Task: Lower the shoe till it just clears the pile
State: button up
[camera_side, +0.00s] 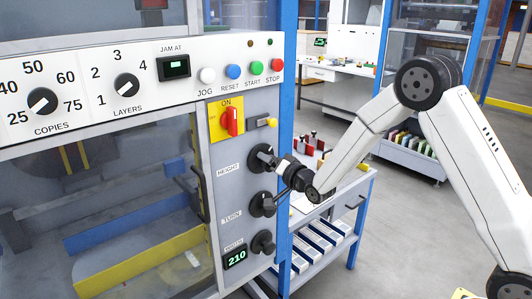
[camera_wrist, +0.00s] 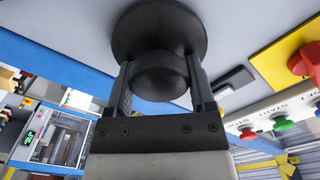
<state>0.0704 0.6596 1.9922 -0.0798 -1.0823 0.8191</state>
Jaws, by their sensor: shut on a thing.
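The black HEIGHT knob (camera_side: 262,158) is on the grey machine panel, above the TURN knob (camera_side: 262,204). My gripper (camera_side: 280,164) is at the HEIGHT knob, reaching in from the right. In the wrist view my gripper (camera_wrist: 162,80) has one finger on each side of the round black knob (camera_wrist: 160,28) and is shut on its grip. Behind the machine's clear window are a blue bar (camera_side: 120,232) and a yellow bar (camera_side: 140,262). I cannot tell which part is the shoe, and no pile is clearly visible.
Below TURN is another knob (camera_side: 263,243) beside a display reading 210 (camera_side: 236,259). A red switch on a yellow plate (camera_side: 232,121) sits above HEIGHT, with a small yellow-tipped lever (camera_side: 270,122) nearby. Coloured buttons line the upper panel. A blue-framed cart (camera_side: 362,215) stands behind my gripper.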

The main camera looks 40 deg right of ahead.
dwell(0.3)
jog(key=o, duration=1.2)
jog(key=shift+s, duration=0.15)
jog(key=shift+s, duration=3.8)
jog(key=s+a+f+n+g, duration=0.1)
jog(key=s+f+n+g, duration=0.1)
jog(key=s+g, duration=0.3)
jog(key=s+a+f+n+g, duration=0.1)
jog(key=s+n+g, duration=0.3)
jog(key=s, duration=0.5)
jog(key=s+f+n+g, duration=0.3)
jog(key=s+g, duration=0.3)
jog(key=s, duration=0.2)
jog(key=shift+a+f, duration=0.4)
jog(key=shift+f, duration=0.1)
